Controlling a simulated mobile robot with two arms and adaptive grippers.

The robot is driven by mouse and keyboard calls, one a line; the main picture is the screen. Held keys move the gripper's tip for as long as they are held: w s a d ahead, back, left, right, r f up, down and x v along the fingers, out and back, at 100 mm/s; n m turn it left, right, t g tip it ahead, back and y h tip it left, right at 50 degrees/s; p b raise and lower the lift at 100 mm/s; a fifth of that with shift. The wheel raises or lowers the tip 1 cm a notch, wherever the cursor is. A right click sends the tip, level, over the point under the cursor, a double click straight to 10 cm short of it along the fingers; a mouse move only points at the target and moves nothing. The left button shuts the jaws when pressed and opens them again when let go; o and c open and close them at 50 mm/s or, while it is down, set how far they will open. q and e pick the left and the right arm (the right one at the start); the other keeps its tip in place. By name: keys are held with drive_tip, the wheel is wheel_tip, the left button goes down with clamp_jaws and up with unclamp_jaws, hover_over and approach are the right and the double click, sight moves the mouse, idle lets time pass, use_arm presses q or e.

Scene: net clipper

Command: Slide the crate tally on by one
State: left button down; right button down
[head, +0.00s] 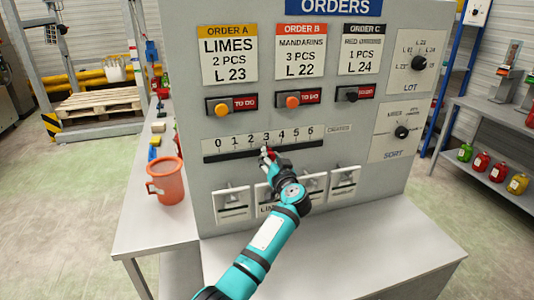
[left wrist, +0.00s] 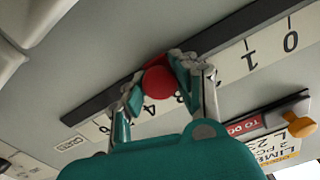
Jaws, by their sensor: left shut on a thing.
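The crate tally (head: 263,142) is a white scale numbered 0 to 6 on the grey panel, with a dark slot under the numbers. Its red slider knob shows in the left wrist view (left wrist: 158,80), at the slot. My left gripper (head: 268,154) is shut on the knob, around the 3 in the head view. In the left wrist view, the fingers (left wrist: 155,85) sit on both sides of the knob and hide some numbers. The 0, 1 and 4 show there. My right gripper is in neither view.
White flap-like fittings (head: 232,204) sit below the slot, close under my left arm. Dials (head: 401,132) are at the right. An orange bucket (head: 164,182) stands on the left side table.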

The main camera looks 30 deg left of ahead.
use_arm(q)
drive_tip(key=c, duration=0.9)
unclamp_jaws()
drive_tip(key=shift+c, duration=0.2)
drive_tip(key=shift+s+d, duration=0.1)
drive_tip(key=v, duration=1.1)
drive_tip(key=shift+s+d, duration=0.3)
